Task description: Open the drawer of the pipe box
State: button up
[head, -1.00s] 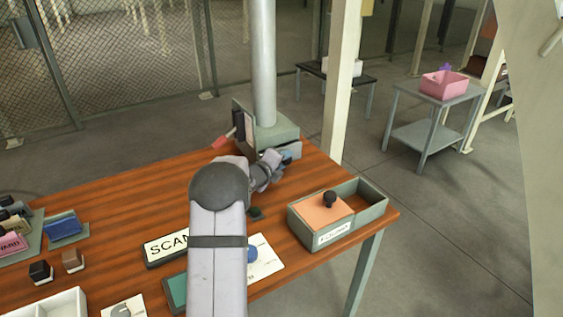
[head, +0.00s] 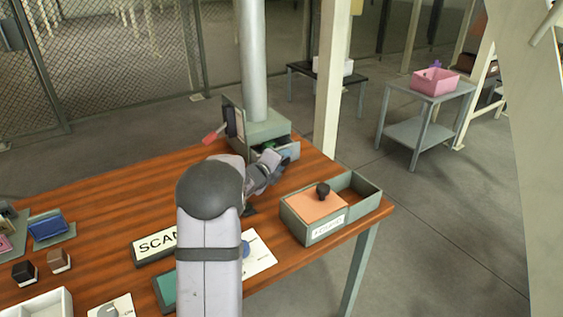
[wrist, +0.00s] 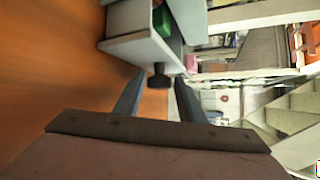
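The pipe box (head: 262,128) is a grey-green box at the foot of the tall pipe, at the back of the wooden table. Its drawer (head: 290,149) stands partly out, with something green inside. In the wrist view the drawer (wrist: 140,48) sticks out from the box, and a green item (wrist: 161,20) shows in it. A dark knob (wrist: 158,80) is on the drawer front. In the head view my gripper (head: 284,160) is at the drawer front, partly hidden by my arm.
A red-handled lever (head: 213,135) is on the box's left side. A grey-green box with an orange lid (head: 316,205) stands right of my arm. A SCAN sign (head: 155,246) and papers lie in front.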

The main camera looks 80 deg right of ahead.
jog(key=shift+b+v, duration=0.55)
jog(key=shift+v, duration=3.1)
jog(key=shift+o, duration=1.4)
jog(key=shift+w+d+r+m+g+y+p, duration=0.25)
jog(key=shift+r+m+y+p, duration=0.4)
jog(key=shift+p, duration=2.5)
jog(key=shift+s+d+r+m+g+y+p, duration=0.2)
jog(key=shift+y+p, duration=0.75)
jog(key=shift+p, duration=2.2)
jog(key=shift+w+d+r+m+g+y+p, duration=0.2)
jog(key=shift+d+r+m+y+p, duration=0.5)
jog(key=shift+p, duration=2.45)
